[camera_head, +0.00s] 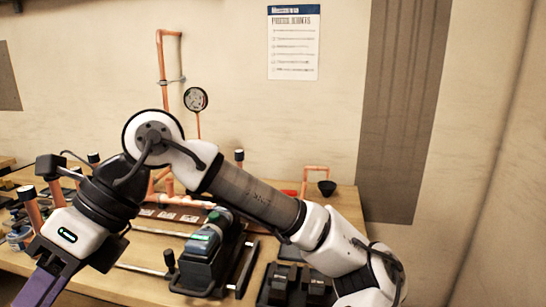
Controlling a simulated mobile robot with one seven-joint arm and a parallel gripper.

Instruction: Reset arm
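My arm crosses the lower half of the head view, rising from the lower right to a bent elbow-like joint and dropping to the lower left. Its white and black wrist section with a small green light is at the lower left. A purple part of the arm's end (42,287) runs out of the picture at the bottom left. The fingertips are out of view, so whether they hold anything cannot be seen. The arm hangs in front of the wooden workbench (140,284) and hides part of it.
A poster (293,42) hangs on the wall. The right side looks clear.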

